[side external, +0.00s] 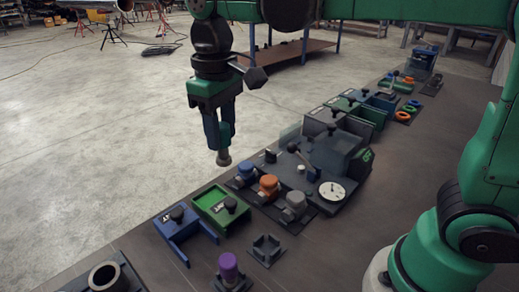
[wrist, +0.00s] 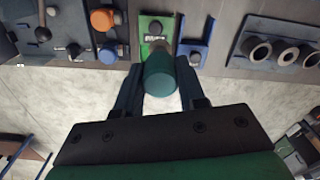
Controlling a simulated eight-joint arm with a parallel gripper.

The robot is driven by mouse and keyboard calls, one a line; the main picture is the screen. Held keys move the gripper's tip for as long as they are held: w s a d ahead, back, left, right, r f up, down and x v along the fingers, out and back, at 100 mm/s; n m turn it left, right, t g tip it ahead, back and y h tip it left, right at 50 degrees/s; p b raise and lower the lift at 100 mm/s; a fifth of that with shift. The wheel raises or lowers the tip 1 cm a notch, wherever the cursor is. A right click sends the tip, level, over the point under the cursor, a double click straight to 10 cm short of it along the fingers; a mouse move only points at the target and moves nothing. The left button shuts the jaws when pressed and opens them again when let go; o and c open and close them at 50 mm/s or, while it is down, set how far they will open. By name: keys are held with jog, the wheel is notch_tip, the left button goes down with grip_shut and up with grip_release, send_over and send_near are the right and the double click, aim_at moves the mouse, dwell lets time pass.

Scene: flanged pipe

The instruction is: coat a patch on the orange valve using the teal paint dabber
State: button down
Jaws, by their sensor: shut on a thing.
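My gripper (side external: 219,138) is shut on the teal paint dabber (wrist: 160,68) and holds it in the air, beyond the row of fixtures. In the side view, the dabber's greyish lower end (side external: 224,157) shows below the fingers; most of its body is hidden there. The orange valve (side external: 269,184) stands between a blue valve and a grey valve on a dark base, to the right of and lower than the dabber in the side view. In the wrist view, the orange valve (wrist: 103,19) is at the upper left of the dabber, clear of it. I cannot make out any coated patch on the valve.
The blue valve (side external: 245,172), grey valve (side external: 294,203) and gauge (side external: 332,192) crowd around the orange valve. A green tray (side external: 212,194), a blue tray (side external: 186,246), an empty holder (side external: 266,248) and a purple-topped piece (side external: 228,266) stand nearby. The air around my gripper is free.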

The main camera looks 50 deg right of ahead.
jog(key=shift+w+d+f, duration=0.1)
jog(key=shift+w+f, duration=1.05)
jog(key=shift+f, duration=1.05)
jog(key=shift+w+d+f, duration=0.15)
jog(key=shift+w+f, duration=0.95)
jog(key=shift+f, duration=1.05)
jog(key=shift+w+d+f, duration=0.1)
jog(key=shift+w+f, duration=1.05)
jog(key=shift+f, duration=1.05)
jog(key=shift+f, duration=0.55)
notch_tip(320, 180, up, 7)
